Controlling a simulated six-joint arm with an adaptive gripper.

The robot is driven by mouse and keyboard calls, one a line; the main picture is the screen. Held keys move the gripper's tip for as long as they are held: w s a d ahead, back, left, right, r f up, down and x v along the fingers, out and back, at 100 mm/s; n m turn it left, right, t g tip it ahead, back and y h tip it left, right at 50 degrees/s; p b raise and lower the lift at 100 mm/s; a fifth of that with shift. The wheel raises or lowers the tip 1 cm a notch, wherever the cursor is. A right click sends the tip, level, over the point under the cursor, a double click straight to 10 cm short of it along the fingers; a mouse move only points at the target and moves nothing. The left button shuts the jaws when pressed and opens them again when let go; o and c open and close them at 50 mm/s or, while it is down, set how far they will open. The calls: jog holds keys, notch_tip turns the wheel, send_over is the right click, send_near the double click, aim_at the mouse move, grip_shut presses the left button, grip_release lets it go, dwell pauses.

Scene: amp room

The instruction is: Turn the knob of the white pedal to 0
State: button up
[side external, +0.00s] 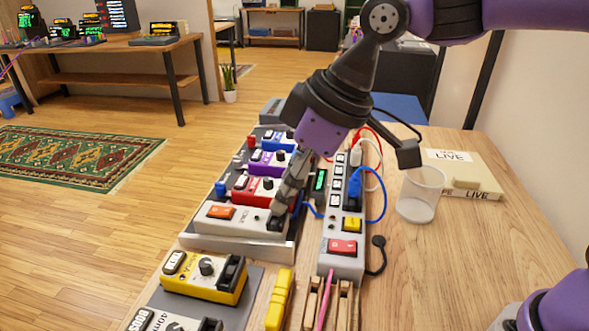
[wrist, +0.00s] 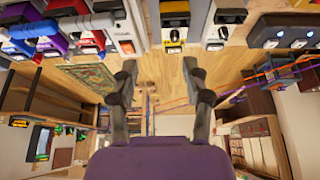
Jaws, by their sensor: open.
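The white pedal (side external: 233,219) with an orange switch stands at the near end of the pedal row in the side view. Its right end is partly hidden by my gripper (side external: 287,203), which slants down over that end. I cannot tell whether the fingers touch it, and the knob's setting is too small to read. In the wrist view, the white pedal (wrist: 123,30) is at upper left, with its orange part toward the camera. My gripper (wrist: 159,66) is open there, its two fingers wide apart with nothing between them.
Red (side external: 262,189), purple and blue pedals stand behind the white one. A yellow pedal (side external: 203,279) is in front. A white power strip (side external: 344,215) with cables runs along the right, near a clear cup (side external: 418,194).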

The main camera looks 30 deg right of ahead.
jog(key=s+d+m+t+h, duration=0.1)
jog(key=s+d+m, duration=0.2)
jog(key=d, duration=0.8)
jog(key=shift+r+m, duration=0.45)
jog(key=shift+m, duration=0.05)
jog(key=n+g+y, duration=0.2)
jog(key=n+g, duration=0.1)
jog(key=n, duration=0.5)
send_near(173, 330)
jog(key=x, duration=0.7)
jog(key=shift+a+f, duration=0.1)
jog(key=shift+f, duration=0.25)
jog(key=shift+w+a+f, duration=0.1)
jog(key=shift+a+f, duration=0.1)
jog(key=shift+f, duration=0.25)
jog(key=shift+c, duration=0.4)
